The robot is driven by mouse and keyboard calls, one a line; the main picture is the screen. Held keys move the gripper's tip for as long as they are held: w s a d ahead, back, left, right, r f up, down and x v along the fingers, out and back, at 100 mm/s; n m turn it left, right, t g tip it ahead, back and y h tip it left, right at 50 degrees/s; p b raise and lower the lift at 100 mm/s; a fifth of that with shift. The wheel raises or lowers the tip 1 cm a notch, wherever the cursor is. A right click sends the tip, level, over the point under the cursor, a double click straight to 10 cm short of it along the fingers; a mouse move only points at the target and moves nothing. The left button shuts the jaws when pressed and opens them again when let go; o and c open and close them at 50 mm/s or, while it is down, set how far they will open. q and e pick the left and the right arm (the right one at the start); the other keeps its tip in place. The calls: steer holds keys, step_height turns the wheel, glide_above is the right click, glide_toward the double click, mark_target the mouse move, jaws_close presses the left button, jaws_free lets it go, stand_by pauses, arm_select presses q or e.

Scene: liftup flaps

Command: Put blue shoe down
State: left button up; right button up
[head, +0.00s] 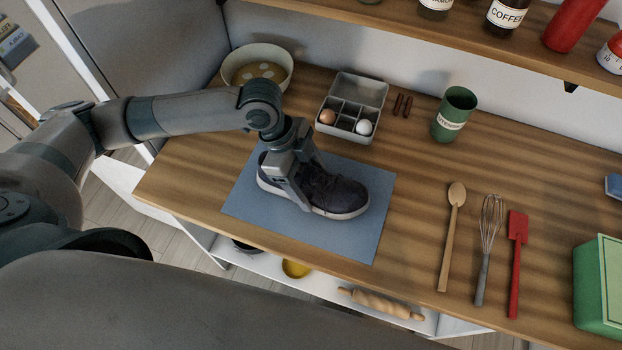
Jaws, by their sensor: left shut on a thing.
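The blue shoe (338,191) is dark blue-grey with a pale sole. It is upright over the blue mat (350,244) on the wooden counter, toe pointing right. I cannot tell whether its sole touches the mat. My left gripper (303,192) comes down from above and is shut on the shoe near its middle, with one finger showing on the near side. The far finger is hidden behind the shoe. My right gripper is not in view.
Behind the mat stand a bowl (257,62), an egg box (352,105) and a green cup (455,114). A wooden spoon (450,240), whisk (488,250) and red spatula (516,265) lie to the right, beside a green box (598,290). A shelf (400,22) overhangs the back.

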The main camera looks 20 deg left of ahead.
arm_select(q)
steer(key=shift+f, duration=0.15)
steer(key=shift+f, duration=0.1)
steer(key=o, duration=1.2)
steer(key=b+v, duration=0.2)
steer(key=v, duration=1)
